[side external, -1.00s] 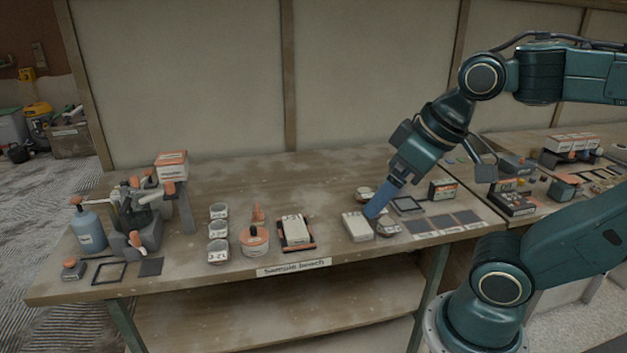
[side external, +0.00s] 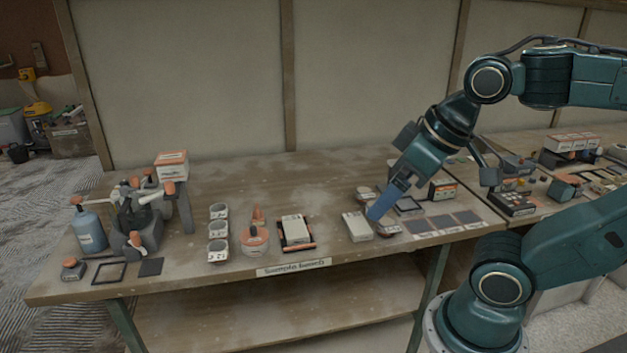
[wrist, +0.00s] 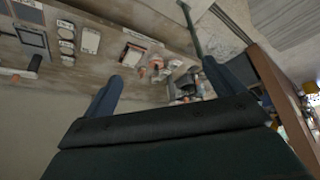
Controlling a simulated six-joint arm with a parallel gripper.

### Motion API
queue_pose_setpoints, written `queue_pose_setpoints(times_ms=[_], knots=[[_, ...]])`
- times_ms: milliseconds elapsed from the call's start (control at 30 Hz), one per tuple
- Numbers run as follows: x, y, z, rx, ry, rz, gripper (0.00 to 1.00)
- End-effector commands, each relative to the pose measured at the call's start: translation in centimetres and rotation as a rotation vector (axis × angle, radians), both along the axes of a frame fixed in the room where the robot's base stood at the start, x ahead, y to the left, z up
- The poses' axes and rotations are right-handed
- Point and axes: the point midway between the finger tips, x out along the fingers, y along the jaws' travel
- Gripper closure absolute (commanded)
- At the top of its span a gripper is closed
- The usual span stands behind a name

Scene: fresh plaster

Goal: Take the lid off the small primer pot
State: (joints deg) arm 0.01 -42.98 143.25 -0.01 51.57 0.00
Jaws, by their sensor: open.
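A squat round pot with an orange and white top (side external: 255,240) stands left of centre on the bench; I take it for the primer pot, though its label is too small to read. Its top appears to be on. In the wrist view it seems to be the orange-topped thing (wrist: 157,68), beyond and between my fingers. My gripper (side external: 375,217) is well to its right, fingers pointing down, beside a white box (side external: 357,227). In the wrist view, my gripper (wrist: 162,70) has its blue fingers wide apart with nothing held between them.
Three labelled cups (side external: 218,230) stand left of the pot, and a tray with a white block (side external: 296,232) to its right. A small dish (side external: 389,229) is close by my gripper. Dark sample squares (side external: 443,222) lie farther right. The bench behind the pot is mostly clear.

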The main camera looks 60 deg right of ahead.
Motion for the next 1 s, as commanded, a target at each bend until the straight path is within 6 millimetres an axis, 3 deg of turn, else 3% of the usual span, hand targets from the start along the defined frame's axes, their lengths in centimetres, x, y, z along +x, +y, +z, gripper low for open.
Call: queue_pose_setpoints(times_ms=[233,500,1000], knots=[[0.01,0.0,0.0,0.0,0.0,0.0,0.06],[0.0,0.0,0.0,0.0,0.0,0.0,0.57],[0.89,0.15,0.52,-0.007,0.011,0.027,0.57]])
